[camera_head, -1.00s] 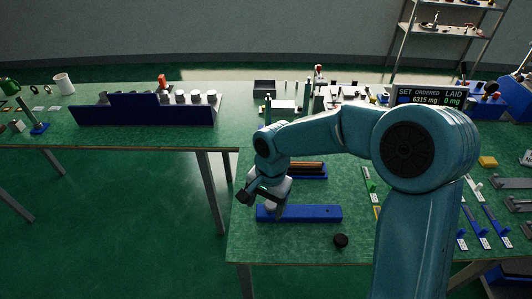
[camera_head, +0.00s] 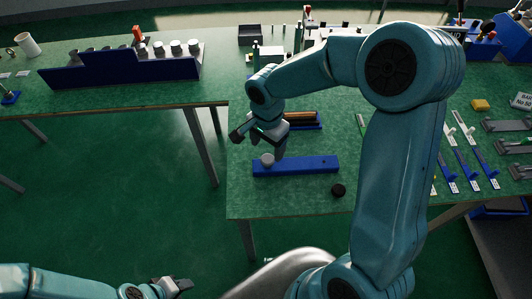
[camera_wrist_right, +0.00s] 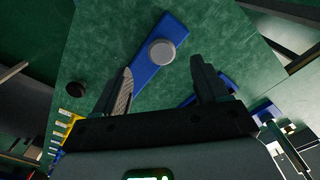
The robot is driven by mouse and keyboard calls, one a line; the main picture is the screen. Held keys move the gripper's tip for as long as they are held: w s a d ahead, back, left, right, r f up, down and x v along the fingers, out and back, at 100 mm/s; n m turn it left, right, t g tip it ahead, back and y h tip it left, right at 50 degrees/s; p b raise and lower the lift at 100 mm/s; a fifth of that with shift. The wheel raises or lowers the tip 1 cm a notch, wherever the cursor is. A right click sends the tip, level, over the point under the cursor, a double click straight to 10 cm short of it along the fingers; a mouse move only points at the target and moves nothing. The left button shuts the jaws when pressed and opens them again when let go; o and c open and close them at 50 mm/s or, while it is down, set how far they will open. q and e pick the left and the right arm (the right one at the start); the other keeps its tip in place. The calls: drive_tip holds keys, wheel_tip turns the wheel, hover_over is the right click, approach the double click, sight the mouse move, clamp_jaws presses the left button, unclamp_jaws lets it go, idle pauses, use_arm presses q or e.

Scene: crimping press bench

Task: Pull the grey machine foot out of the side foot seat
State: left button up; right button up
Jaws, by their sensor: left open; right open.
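The grey machine foot (camera_head: 267,160) is a round, flat-topped disc at the left end of the blue bar-shaped foot seat (camera_head: 312,165), near the table's front left corner. My right gripper (camera_head: 259,146) is open and empty, just above and behind the foot. In the right wrist view, the foot (camera_wrist_right: 161,51) shows between and beyond the two open fingertips (camera_wrist_right: 162,67), apart from both. How deep the foot sits in the seat is hidden. My left gripper (camera_head: 181,285) is open and empty at the bottom edge, over the floor, far from the seat.
A black round piece (camera_head: 338,190) lies on the green table right of the seat. A tray with dark and orange bars (camera_head: 302,121) lies behind it. Blue and white tools (camera_head: 468,165) lie at the right. A blue rack (camera_head: 120,68) stands on the left table.

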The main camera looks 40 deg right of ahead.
sight(267, 160)
wheel_tip(267, 160, down, 6)
drive_tip(key=shift+r, duration=0.25)
drive_tip(key=shift+w+f, duration=0.15)
drive_tip(key=shift+f, duration=0.3)
drive_tip(key=shift+r, duration=0.1)
drive_tip(key=shift+c, duration=1)
drive_tip(key=c, duration=1)
drive_tip(key=shift+r, duration=0.15)
drive_tip(key=shift+r+p, duration=0.5)
drive_tip(key=shift+r, duration=0.4)
drive_tip(key=shift+r+p, duration=0.45)
drive_tip(key=shift+r, duration=1.05)
